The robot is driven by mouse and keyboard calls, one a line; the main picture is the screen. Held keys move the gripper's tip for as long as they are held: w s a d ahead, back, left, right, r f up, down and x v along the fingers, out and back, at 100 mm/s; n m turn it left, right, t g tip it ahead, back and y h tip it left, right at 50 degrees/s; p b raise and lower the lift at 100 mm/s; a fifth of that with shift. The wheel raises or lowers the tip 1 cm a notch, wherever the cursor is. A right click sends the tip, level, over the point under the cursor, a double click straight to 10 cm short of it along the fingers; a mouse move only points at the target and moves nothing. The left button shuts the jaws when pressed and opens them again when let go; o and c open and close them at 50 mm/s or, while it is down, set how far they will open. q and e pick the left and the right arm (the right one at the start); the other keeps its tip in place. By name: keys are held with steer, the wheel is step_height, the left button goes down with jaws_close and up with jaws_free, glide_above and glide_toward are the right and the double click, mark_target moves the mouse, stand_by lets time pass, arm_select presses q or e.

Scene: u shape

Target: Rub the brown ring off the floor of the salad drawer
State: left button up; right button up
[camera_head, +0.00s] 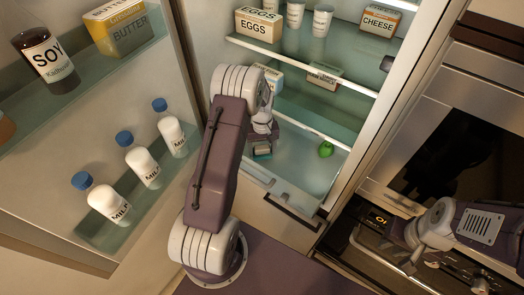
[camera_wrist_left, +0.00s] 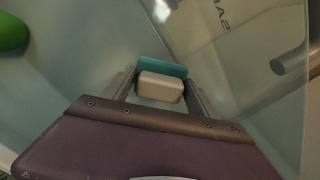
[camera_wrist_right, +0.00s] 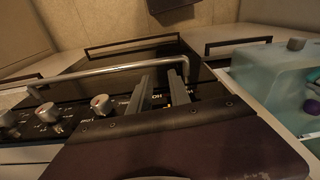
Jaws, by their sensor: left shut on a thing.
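The salad drawer (camera_head: 303,175) is at the bottom of the open fridge, with a pale floor and a clear front. My left gripper (camera_head: 262,146) reaches into it and is shut on a sponge (camera_head: 262,154). In the left wrist view the sponge (camera_wrist_left: 160,87) is a cream block with a teal layer, held between the two fingers over the drawer floor. I cannot tell whether it touches the floor. I see no brown ring in any view; the arm and sponge hide part of the floor. My right gripper (camera_wrist_right: 164,77) is open and empty, out by the oven front.
Fridge shelves hang above. The open door with milk bottles (camera_head: 141,166) stands left. The oven (camera_head: 440,130) is right.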

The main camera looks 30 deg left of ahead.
arm_select(q)
step_height(320, 180, up, 2)
steer(key=shift+d+r+p, duration=0.15)
steer(key=shift+p, duration=0.45)
steer(key=shift+a+r+p, duration=0.2)
steer(key=shift+r+p, duration=0.65)
steer(key=shift+r, duration=0.45)
steer(key=shift+d+r, duration=0.1)
steer(key=shift+d, duration=0.05)
